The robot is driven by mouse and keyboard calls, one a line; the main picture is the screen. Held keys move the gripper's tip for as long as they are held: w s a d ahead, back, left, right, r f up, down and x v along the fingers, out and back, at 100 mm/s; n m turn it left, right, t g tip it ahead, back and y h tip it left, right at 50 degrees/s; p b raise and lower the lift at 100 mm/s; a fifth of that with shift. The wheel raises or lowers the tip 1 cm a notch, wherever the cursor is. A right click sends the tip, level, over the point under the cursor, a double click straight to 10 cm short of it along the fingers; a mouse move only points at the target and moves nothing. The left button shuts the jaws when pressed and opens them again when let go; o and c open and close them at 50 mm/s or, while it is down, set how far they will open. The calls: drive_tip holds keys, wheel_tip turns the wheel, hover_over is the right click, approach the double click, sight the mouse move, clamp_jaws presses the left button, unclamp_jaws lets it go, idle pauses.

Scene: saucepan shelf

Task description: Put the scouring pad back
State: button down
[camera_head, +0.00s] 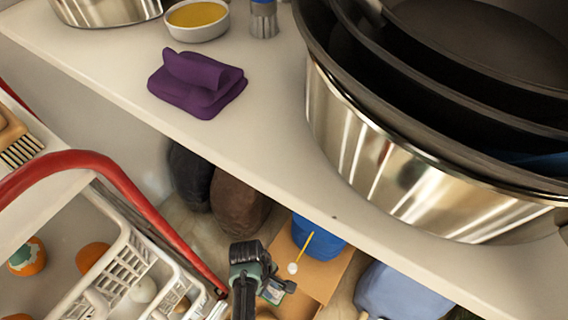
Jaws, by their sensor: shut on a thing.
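My gripper (268,280) is low in the head view, below the front edge of the white shelf (130,75). Its dark jaws are shut on a small flat green piece (274,292), which looks like the scouring pad. Most of the piece is hidden by the jaws, so its full shape cannot be told. No other scouring pad is clear in view.
On the shelf are a folded purple cloth (198,84), a bowl of yellow stuff (197,18), a brush (264,18) and stacked pans (400,140). Below are a red-rimmed basket (70,160), a cardboard box (325,278), a blue container (318,236) and dark rounded things (238,203).

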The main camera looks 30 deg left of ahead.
sight(276, 291)
drive_tip(key=d+b, duration=0.1)
drive_tip(key=d, duration=0.1)
drive_tip(key=d+b, duration=0.1)
drive_tip(key=d, duration=0.1)
drive_tip(key=shift+w+f, duration=0.15)
drive_tip(key=shift+f, duration=0.05)
drive_tip(key=shift+f+b, duration=0.4)
drive_tip(key=shift+b, duration=0.15)
drive_tip(key=shift+f, duration=0.1)
drive_tip(key=c, duration=1)
unclamp_jaws()
drive_tip(key=p+v, duration=0.8)
drive_tip(key=v, duration=0.4)
drive_tip(key=shift+w, duration=0.1)
